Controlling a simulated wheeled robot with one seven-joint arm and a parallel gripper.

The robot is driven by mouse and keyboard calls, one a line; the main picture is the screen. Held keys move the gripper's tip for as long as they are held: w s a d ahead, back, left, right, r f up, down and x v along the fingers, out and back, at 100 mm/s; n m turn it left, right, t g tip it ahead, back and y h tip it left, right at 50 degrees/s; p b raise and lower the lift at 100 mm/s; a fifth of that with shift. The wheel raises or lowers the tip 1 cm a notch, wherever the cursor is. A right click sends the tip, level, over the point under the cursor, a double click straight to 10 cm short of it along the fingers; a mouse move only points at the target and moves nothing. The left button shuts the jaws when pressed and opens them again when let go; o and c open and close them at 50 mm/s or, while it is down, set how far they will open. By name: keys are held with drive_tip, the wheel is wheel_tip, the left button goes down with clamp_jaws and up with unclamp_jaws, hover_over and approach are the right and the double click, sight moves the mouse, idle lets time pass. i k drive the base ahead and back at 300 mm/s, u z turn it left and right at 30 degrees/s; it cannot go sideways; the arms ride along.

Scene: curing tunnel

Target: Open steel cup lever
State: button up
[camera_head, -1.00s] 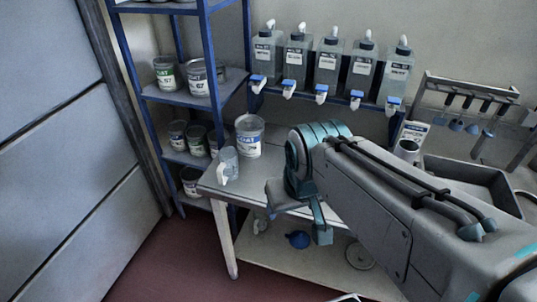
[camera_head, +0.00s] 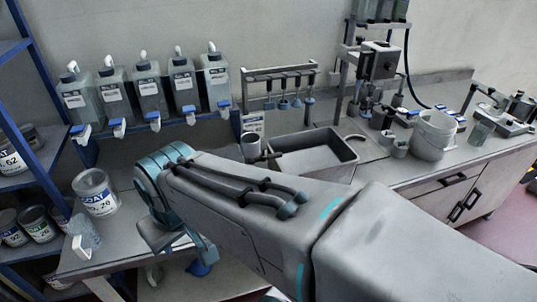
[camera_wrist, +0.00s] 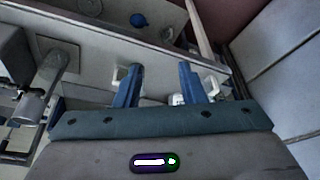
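A small grey steel-looking cup (camera_head: 251,147) stands at the left end of the grey tray in the head view. A dark bar sticks out to its right at the tray's edge; I cannot tell whether it is the cup's lever. In the wrist view a grey cylinder (camera_wrist: 30,106) with a rod shows at the left; I cannot tell if it is the same cup. My gripper (camera_wrist: 158,80) has its two blue fingers wide apart with nothing held between them. In the head view my gripper hangs low at the bench's front, partly hidden by my arm.
Several bottles with blue taps (camera_head: 153,120) line the wall shelf. A labelled paint can (camera_head: 95,192) and a clear jug (camera_head: 84,232) stand on the bench's left. A grey tray (camera_head: 335,160), a white bucket (camera_head: 432,136) and equipment fill the right. Blue shelving is far left.

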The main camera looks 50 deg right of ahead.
sight(263, 157)
drive_tip(key=z, duration=1.45)
drive_tip(key=k, duration=0.4)
drive_tip(key=u, duration=0.05)
drive_tip(key=i, duration=0.95)
drive_tip(key=z, duration=0.65)
